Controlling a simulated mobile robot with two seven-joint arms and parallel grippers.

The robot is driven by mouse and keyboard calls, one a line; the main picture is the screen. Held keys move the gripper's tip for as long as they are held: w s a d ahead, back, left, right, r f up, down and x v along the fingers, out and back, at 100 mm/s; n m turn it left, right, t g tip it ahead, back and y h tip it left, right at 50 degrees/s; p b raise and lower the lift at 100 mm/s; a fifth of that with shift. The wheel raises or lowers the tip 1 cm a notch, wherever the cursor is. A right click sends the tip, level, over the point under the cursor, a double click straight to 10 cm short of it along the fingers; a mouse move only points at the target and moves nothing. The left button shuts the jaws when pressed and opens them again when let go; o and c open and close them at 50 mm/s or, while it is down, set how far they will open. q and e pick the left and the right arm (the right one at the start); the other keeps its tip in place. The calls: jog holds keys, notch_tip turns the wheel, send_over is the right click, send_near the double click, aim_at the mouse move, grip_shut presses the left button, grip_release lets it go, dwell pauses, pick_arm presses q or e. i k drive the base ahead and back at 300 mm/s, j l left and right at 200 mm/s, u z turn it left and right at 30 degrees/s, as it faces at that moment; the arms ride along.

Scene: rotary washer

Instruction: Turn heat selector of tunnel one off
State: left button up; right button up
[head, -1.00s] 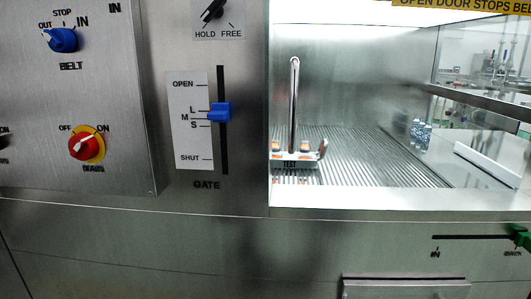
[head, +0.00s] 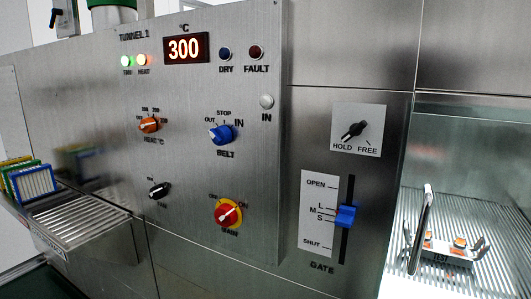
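The tunnel 1 panel (head: 205,180) stands upright left of centre in the head view. Its heat selector (head: 150,125) is an orange knob at the panel's left, with a scale above it and a blurred label that seems to read HEAT °C. The scale is too small to tell which mark the knob points to. The display (head: 186,48) reads 300 in lit digits. Below and left of it, a green lamp (head: 126,61) and an orange-white lamp (head: 142,60) marked HEAT are lit. Neither of my grippers is in view.
Nearby on the panel are a black knob (head: 159,190), a blue belt knob (head: 222,134) and a red-and-yellow switch (head: 228,214). A blue gate slider (head: 345,216) is right. A slatted shelf (head: 82,219) with coloured racks (head: 32,182) juts out left.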

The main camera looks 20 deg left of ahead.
aim_at(148, 125)
jog(key=u, duration=1.2)
